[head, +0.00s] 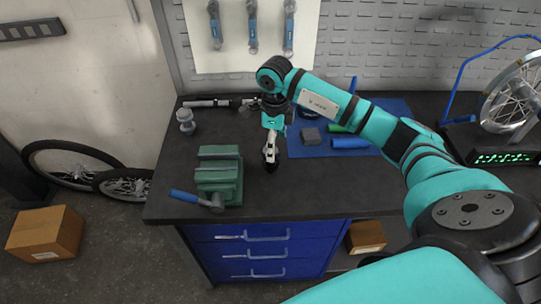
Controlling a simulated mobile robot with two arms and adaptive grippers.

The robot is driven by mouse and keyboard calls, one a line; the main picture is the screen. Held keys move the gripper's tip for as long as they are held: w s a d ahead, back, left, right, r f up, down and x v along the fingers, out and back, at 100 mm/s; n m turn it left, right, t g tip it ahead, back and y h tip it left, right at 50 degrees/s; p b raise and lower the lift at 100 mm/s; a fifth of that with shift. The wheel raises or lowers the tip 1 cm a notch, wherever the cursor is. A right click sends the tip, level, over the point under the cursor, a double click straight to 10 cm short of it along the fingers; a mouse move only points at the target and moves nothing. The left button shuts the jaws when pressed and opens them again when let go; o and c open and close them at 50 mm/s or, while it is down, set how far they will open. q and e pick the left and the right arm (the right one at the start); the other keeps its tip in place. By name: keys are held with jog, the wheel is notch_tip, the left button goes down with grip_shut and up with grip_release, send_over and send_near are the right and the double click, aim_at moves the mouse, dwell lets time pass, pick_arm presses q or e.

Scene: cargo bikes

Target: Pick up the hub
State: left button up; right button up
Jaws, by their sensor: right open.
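The hub (186,121) looks like the small silver-grey spool-shaped part standing upright near the back left of the dark workbench (330,185). My right gripper (270,163) points down over the middle of the bench, to the right of the hub and apart from it. Its fingers are seen nearly edge-on and are open. I see nothing held between them. My left gripper is not in view.
A green vise (220,177) with a blue handle stands front left. A blue mat (318,150) holds a grey block (310,136) and a blue cylinder (350,143). A wheel stand (515,98) is at right.

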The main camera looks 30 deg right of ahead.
jog(key=shift+a+f, duration=0.1)
jog(key=shift+f, duration=0.15)
jog(key=f+p, duration=0.1)
jog(key=f, duration=0.1)
jog(key=a+f+p, duration=0.1)
jog(key=f, duration=0.1)
jog(key=shift+w+f, duration=0.15)
jog(key=shift+f, duration=0.05)
jog(key=shift+d+f, duration=0.1)
jog(key=shift+f, duration=0.1)
jog(key=c, duration=1.1)
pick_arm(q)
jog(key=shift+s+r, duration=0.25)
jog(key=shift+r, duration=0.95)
pick_arm(e)
grip_shut()
